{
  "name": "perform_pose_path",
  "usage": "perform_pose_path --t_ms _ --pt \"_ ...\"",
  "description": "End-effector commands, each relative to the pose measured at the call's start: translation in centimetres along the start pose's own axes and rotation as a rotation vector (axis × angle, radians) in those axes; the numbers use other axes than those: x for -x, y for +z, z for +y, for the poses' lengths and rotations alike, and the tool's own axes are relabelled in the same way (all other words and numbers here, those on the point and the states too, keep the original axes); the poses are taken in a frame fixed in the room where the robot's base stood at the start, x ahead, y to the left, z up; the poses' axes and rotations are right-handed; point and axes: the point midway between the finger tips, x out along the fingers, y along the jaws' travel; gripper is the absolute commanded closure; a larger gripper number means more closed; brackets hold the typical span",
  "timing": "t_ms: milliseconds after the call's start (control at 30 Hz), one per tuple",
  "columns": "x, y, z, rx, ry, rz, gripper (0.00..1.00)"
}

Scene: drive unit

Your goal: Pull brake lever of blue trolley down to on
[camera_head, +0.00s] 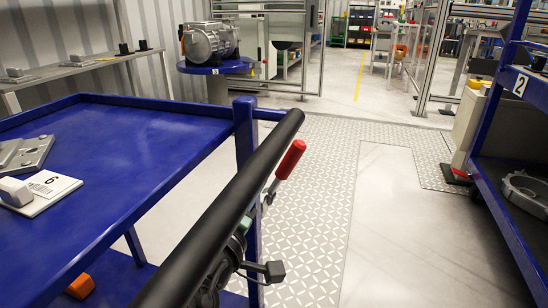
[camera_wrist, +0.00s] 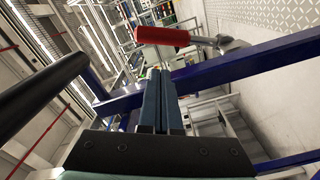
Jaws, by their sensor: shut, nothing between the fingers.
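The blue trolley (camera_head: 110,165) stands at the left, with a long black push handle (camera_head: 225,210) along its near right side. Its brake lever (camera_head: 293,158) has a red grip and a grey metal shaft, and slants up and to the right beside the blue corner post. In the wrist view the red grip (camera_wrist: 162,36) lies above my fingertips in the picture, apart from them. My gripper (camera_wrist: 160,75) is shut and empty, its dark fingers side by side. In the head view its body (camera_head: 238,245) is mostly hidden behind the black handle.
A blue frame bar (camera_wrist: 255,57) crosses behind my fingers in the wrist view. Another blue rack (camera_head: 510,200) marked 2 stands at the right. A round blue stand (camera_head: 215,67) carries a motor at the back. The floor between is clear.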

Motion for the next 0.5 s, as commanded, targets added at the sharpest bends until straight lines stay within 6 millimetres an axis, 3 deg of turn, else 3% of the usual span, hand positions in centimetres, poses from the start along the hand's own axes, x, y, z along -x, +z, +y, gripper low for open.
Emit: perform_pose_path --t_ms 167,500 --pt "-1.0 0.1 0.0 -0.002 0.002 0.0 1.0" --pt "-6.5 0.1 -0.2 -0.002 0.003 0.0 1.0"
